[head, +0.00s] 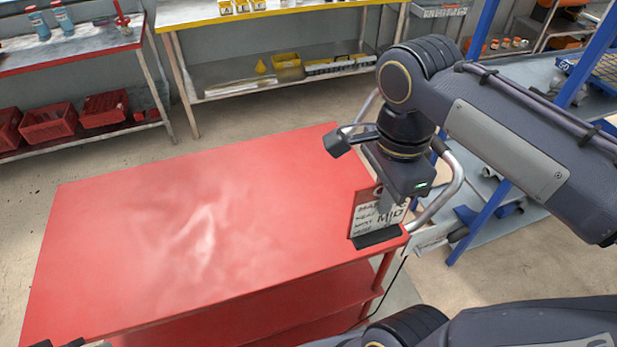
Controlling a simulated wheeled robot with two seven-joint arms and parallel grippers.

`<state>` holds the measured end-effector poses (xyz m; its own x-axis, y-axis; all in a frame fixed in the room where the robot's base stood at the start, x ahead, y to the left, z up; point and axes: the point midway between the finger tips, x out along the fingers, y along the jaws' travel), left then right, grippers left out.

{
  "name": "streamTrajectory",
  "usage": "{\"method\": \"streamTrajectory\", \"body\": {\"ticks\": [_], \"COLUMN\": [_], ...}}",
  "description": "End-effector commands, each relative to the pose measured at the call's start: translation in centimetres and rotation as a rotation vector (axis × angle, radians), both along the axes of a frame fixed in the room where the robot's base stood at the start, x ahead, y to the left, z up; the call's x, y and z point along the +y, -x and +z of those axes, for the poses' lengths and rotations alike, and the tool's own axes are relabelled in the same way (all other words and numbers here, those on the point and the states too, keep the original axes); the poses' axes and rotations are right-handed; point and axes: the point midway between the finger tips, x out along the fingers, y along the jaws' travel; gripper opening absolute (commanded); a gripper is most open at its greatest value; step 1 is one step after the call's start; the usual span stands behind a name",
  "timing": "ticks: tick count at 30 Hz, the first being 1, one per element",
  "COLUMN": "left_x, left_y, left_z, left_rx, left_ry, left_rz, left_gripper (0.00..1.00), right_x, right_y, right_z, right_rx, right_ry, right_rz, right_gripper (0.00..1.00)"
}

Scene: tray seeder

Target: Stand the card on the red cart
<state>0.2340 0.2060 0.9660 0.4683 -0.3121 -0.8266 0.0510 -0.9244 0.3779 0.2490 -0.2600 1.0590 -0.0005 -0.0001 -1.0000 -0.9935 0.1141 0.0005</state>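The red cart (150,230) has a flat red top, which is bare apart from the card. The card (365,222) is upright, with a white lettered face, red margins and a dark foot, at the cart's front right corner. My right gripper (387,207) reaches down onto its upper part, with a grey finger across the face; it looks shut on the card. The far finger is hidden. I cannot tell whether the foot rests on the cart or hangs just above it. Dark tips at the bottom left edge look like my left gripper (60,343), mostly cut off.
A yellow-edged bench (200,22) with small boxes stands behind. A red-topped bench (80,52) with bottles is at the back left, red bins (48,122) below it. A blue-framed rack (487,205) is at the right, near my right arm. Most of the cart top is free.

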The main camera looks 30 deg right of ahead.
Motion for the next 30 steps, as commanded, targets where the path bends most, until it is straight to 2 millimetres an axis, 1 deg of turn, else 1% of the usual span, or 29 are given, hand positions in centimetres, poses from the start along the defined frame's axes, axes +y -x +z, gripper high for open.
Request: {"method": "streamTrajectory", "body": {"ticks": [2,5,14,15,18,21,26,29,30], "left_x": [0.0,0.0,0.0,0.0,0.0,0.0,0.0,0.0,0.0], "left_y": [0.0,0.0,0.0,0.0,0.0,0.0,0.0,0.0,0.0], "left_z": [0.0,0.1,0.4,0.2,0.1,0.1,0.0,0.0,-0.2], "left_rx": [0.0,0.0,0.0,0.0,0.0,0.0,0.0,0.0,0.0], "left_ry": [0.0,0.0,0.0,0.0,0.0,0.0,0.0,0.0,0.0], "left_rz": [0.0,0.0,0.0,0.0,0.0,0.0,0.0,0.0,0.0], "left_gripper": [0.0,0.0,0.0,0.0,0.0,0.0,0.0,0.0,0.0], "right_x": [-0.2,-0.9,-4.2,-4.4,-5.1,-5.5,-5.9,-6.3,-6.2], "right_y": [-0.5,-2.0,-8.6,-9.1,-10.4,-11.3,-12.0,-12.7,-12.6], "right_z": [-0.2,-1.0,-4.3,-5.4,-7.2,-8.4,-9.2,-10.3,-11.1], "right_rx": [0.002,0.005,0.005,0.007,0.006,0.003,0.001,0.003,0.004], "right_ry": [-0.001,-0.002,-0.001,-0.001,-0.001,0.0,0.0,0.0,0.0], "right_rz": [0.001,0.001,0.0,0.002,0.001,0.003,0.002,0.002,0.003], "right_gripper": [0.0,0.0,0.0,0.0,0.0,0.0,0.0,0.0,0.0]}}
